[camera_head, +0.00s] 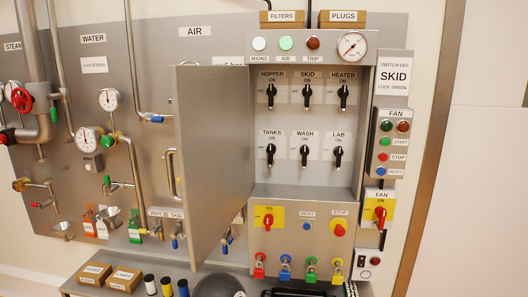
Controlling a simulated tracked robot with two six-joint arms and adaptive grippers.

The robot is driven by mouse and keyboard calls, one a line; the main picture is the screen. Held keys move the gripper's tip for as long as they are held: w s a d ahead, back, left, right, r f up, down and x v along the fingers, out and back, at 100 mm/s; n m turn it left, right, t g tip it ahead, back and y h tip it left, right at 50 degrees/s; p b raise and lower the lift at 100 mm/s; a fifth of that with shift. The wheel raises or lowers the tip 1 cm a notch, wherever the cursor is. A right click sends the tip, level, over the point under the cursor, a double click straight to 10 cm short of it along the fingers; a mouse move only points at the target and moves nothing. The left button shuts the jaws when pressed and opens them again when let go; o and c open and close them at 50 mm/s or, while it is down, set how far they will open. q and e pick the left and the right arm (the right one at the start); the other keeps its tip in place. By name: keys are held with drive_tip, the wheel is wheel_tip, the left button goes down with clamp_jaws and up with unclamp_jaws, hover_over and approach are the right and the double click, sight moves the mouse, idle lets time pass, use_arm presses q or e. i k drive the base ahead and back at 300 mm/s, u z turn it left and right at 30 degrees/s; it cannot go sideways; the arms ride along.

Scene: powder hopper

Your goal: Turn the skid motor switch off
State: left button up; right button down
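The skid switch (307,94) is a black rotary handle in the middle of the upper row inside the open grey cabinet (353,185). It sits under a label reading SKID and ON, and its handle stands about upright, towards ON. The HOPPER switch (271,94) is to its left and the HEATER switch (343,94) to its right, with handles standing much the same way. A sign (395,76) at the right reads SWITCH OFF SKID, LOCK GREEN. Neither of my grippers is in view.
The cabinet door (208,165) stands open to the left. Below the switches are a red handle on yellow (267,219), a stop button (339,229) and red, blue, green and yellow padlocks (311,268). Boxes (125,279) and spools lie on the shelf. Pipes and valves fill the left.

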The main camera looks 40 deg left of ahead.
sight(307, 91)
drive_tip(key=u, duration=0.75)
drive_tip(key=i, duration=0.15)
drive_tip(key=z, duration=2.1)
drive_tip(key=k, duration=1.5)
drive_tip(key=u, duration=1.75)
drive_tip(key=i, duration=1.05)
drive_tip(key=z, duration=0.15)
drive_tip(key=k, duration=0.25)
drive_tip(key=u, duration=0.15)
